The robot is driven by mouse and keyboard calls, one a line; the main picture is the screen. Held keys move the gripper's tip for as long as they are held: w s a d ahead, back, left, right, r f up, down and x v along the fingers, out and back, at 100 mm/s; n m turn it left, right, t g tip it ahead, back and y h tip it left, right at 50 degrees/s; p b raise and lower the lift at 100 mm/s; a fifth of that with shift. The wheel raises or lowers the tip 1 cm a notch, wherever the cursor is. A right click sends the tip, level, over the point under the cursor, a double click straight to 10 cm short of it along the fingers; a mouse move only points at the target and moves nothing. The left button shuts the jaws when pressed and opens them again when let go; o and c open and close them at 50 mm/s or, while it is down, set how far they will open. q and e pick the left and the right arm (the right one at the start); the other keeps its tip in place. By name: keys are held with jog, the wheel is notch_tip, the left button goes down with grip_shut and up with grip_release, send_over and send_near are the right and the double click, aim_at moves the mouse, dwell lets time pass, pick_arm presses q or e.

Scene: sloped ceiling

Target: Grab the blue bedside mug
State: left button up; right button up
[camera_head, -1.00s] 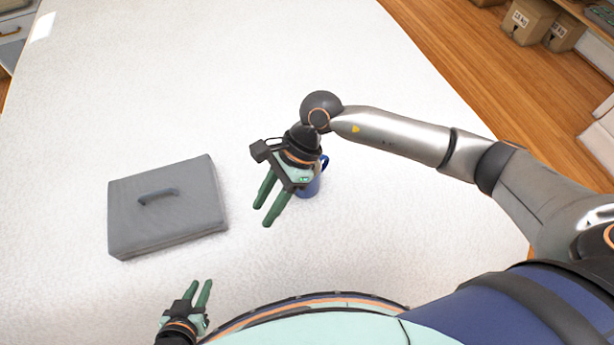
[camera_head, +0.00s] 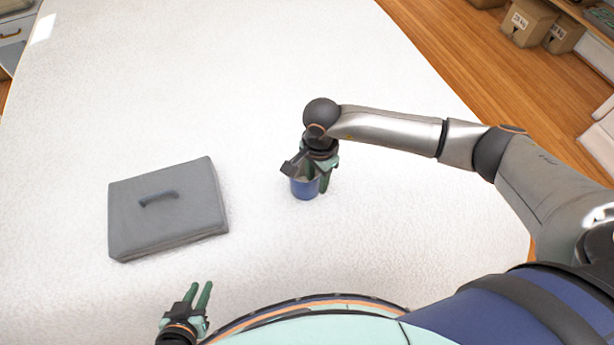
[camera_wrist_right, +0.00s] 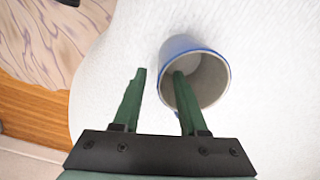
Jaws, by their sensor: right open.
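The blue mug (camera_head: 305,188) stands upright on the white surface, partly hidden under my right gripper in the head view. In the right wrist view the mug (camera_wrist_right: 212,78) shows its blue rim and pale inside. My right gripper (camera_head: 326,188) is open and points down at the mug. In the right wrist view, the right finger of my right gripper (camera_wrist_right: 158,74) overlaps the mug's opening, and the left finger is outside the mug to the left. I cannot tell whether a finger touches it. My left gripper (camera_head: 199,293) is open and empty near the bottom of the head view.
A grey, flat box-like case (camera_head: 190,220) with a handle lies on the white surface (camera_head: 220,90), left of the mug. Cardboard boxes (camera_head: 528,20) stand beyond the wooden floor at the upper right. The surface around the mug is clear.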

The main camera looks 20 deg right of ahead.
aim_at(315, 195)
notch_tip(315, 195, down, 4)
jog(key=shift+a+f, duration=0.1)
jog(key=shift+f, duration=0.15)
jog(key=shift+c, duration=0.3)
grip_shut()
jog(key=shift+r, duration=0.1)
dwell(0.9)
